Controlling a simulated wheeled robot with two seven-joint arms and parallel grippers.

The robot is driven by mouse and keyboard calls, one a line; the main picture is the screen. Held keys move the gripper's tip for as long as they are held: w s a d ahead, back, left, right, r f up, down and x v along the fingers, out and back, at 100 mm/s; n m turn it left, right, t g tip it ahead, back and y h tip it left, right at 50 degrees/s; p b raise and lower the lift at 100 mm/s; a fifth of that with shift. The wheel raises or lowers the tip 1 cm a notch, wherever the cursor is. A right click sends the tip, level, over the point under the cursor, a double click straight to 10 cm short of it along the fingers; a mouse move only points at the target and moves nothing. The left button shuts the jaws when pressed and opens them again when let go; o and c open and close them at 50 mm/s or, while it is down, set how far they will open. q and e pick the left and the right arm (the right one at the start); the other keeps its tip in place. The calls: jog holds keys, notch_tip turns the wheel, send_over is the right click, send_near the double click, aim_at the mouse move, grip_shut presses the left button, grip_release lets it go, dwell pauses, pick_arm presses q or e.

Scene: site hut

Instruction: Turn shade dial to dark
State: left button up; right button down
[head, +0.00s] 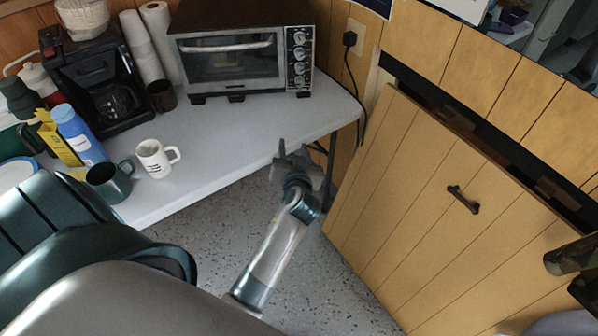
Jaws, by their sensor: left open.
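The toaster oven (240,50) stands at the back of the grey table, its glass door shut. Its control panel (300,62) on the right of the front carries several round dials in a column. The markings are too small to read, so I cannot tell which dial is for shade or where it points. My left gripper (294,157) is open and empty. It shows below and in front of the oven, at the table's right front edge, clear of the dials. My right gripper is not in view.
The table (225,135) has free room before the oven. A white mug (153,158), green mug (108,183), blue bottle (78,135) and coffee maker (100,85) stand to the left. A wooden panel with a handle (440,200) stands at right. A plug (349,39) sits in the wall.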

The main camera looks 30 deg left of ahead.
pick_arm(q)
notch_tip(320, 180, down, 8)
jog(key=s+d+m+h, duration=0.1)
jog(key=d+h, duration=0.1)
jog(key=shift+d+r+m+g+p, duration=0.25)
jog(key=shift+d+m+g+p, duration=0.15)
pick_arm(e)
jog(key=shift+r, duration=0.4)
pick_arm(q)
jog(key=shift+s, duration=0.1)
